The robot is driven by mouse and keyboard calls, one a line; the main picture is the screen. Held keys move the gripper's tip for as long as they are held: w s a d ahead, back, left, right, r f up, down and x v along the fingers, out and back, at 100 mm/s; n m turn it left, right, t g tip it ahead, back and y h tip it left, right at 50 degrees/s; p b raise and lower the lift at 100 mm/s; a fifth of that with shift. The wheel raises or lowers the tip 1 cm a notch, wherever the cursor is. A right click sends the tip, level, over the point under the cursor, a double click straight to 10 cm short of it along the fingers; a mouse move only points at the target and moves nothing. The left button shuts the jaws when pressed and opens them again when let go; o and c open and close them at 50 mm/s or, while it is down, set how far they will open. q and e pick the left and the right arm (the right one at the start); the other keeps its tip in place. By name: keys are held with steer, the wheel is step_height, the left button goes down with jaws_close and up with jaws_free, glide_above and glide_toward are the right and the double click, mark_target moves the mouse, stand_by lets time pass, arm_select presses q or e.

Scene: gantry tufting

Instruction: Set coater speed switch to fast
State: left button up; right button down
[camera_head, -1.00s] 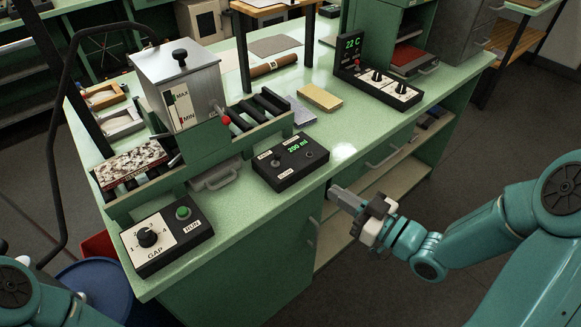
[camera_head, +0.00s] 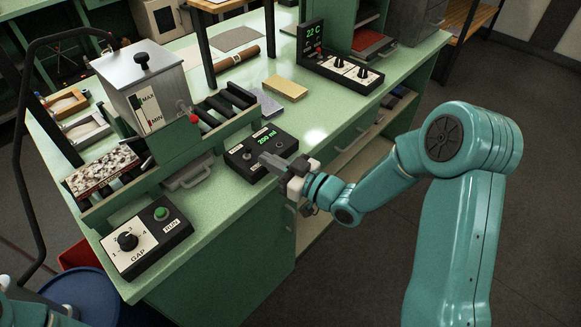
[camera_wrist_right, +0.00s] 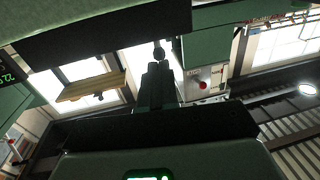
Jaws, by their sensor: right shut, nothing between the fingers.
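The black control box (camera_head: 284,142) with a green "200 ml" readout stands at the front edge of the green bench. A small toggle lever (camera_head: 247,155) stands on its left part; its label is too small to read, so I cannot tell which setting it is at. My right gripper (camera_head: 264,158) is shut and empty, its tips over the front of this box, close to the lever. In the right wrist view the shut fingers (camera_wrist_right: 158,75) point at a small dark lever (camera_wrist_right: 158,50); I cannot tell whether they touch. My left gripper is out of view.
A GAP dial box (camera_head: 150,240) with a green RUN button is at the front left. A metal hopper (camera_head: 140,85) and a lever with a red knob (camera_head: 194,118) stand behind. A "22 C" panel (camera_head: 340,68) is at the back right.

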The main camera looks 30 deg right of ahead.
mark_target(248, 152)
steer(key=shift+x, duration=1.45)
steer(key=shift+r+p, duration=0.1)
steer(key=shift+p, duration=0.25)
steer(key=shift+w+r+g+p, duration=0.1)
steer(key=shift+g+p, duration=0.2)
